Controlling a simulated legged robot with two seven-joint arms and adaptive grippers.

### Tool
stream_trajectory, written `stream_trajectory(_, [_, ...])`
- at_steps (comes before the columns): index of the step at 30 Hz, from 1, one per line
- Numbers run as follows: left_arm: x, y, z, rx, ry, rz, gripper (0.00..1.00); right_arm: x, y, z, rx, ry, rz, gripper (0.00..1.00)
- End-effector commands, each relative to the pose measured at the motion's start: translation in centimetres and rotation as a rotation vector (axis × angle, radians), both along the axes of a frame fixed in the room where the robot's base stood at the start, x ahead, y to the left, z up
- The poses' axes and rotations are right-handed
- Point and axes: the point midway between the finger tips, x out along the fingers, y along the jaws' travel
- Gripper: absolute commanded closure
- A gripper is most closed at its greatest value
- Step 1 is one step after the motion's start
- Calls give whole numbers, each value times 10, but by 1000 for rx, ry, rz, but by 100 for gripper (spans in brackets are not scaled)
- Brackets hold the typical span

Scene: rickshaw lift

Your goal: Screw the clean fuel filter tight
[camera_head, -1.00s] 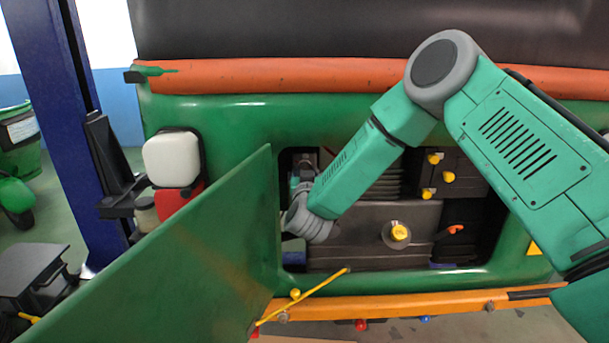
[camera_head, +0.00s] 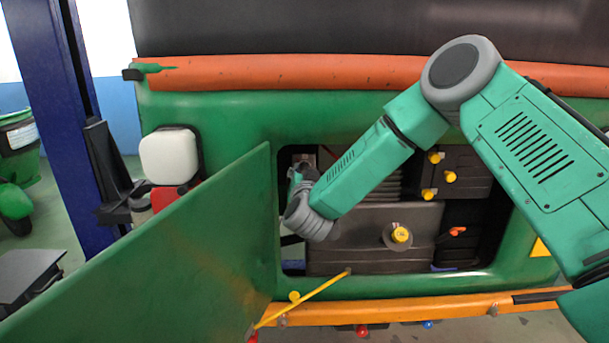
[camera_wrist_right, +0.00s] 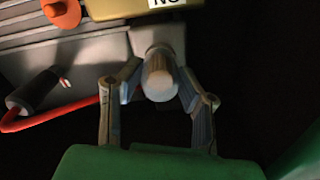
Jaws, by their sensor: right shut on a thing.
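The fuel filter (camera_wrist_right: 159,77) shows in the right wrist view as a pale, rounded cylinder under a light block. My right gripper (camera_wrist_right: 160,88) has one finger on each side of it and is shut on it. In the head view my right arm reaches into the left part of the open engine bay. The wrist there hides the filter and the gripper fingers. I cannot tell how tight the filter sits. My left gripper is not in view.
A green hatch door (camera_head: 180,250) stands open left of the bay, held by a yellow rod (camera_head: 305,298). Yellow caps (camera_head: 400,235) sit on the engine. In the right wrist view a red hose (camera_wrist_right: 60,113) with a black end (camera_wrist_right: 33,92) lies left of the filter.

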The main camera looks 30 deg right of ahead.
Motion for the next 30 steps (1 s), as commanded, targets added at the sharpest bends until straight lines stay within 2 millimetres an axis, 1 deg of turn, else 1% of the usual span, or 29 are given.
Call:
stream_trajectory(19, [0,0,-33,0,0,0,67,2,1,-3,254,-154,1,95])
stream_trajectory(24, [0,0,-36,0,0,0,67,2,1,-2,292,-176,1,95])
stream_trajectory(30, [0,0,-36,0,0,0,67,2,1,-1,296,-177,2,95])
